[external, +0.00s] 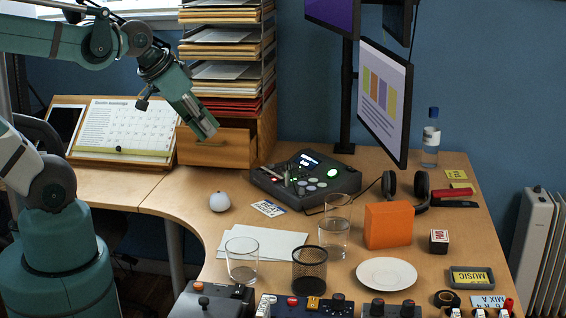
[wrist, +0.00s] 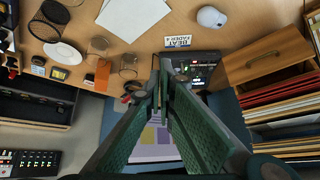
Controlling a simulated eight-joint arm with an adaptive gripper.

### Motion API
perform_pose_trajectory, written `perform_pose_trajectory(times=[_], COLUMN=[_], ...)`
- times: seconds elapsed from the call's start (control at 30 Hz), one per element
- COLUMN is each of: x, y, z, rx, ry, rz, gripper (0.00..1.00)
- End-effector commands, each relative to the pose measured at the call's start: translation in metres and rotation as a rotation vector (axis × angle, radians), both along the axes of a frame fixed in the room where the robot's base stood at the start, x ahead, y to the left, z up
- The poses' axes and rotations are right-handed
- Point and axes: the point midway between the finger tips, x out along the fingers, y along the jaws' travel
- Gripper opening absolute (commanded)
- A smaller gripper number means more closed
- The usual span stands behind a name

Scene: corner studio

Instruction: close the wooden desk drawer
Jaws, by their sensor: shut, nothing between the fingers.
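The wooden desk drawer (external: 215,152) is at the bottom of the wooden paper organizer, left of centre in the external view. It appears to stick out from the organizer, but how far is hard to tell. Its wooden front with a small dark knob shows at the upper right of the wrist view (wrist: 258,58). My gripper (external: 210,132) points down and to the right, overlapping the drawer's upper front in the external view. The wrist view shows the fingers (wrist: 159,85) together and empty, left of the drawer. I cannot tell whether they touch it.
The organizer's shelves (external: 225,70) hold papers and folders above the drawer. A dark mixer device (external: 305,178) stands close to its right. A calendar stand (external: 125,130) is on the left. A white round object (external: 219,202) sits in front on otherwise fairly clear desktop.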

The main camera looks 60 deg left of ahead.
Motion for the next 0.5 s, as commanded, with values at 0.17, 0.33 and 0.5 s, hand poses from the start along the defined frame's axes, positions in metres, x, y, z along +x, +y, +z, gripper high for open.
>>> perform_pose_trajectory(times=[0.17, 0.33, 0.5], x=[0.014, 0.031, 0.048], y=[0.011, 0.026, 0.042], z=[-0.004, -0.012, -0.021], rx=[0.103, 0.247, 0.399], ry=[0.005, 0.018, 0.041], rz=[-0.094, -0.229, -0.374], gripper=[0.0, 0.0, 0.0])
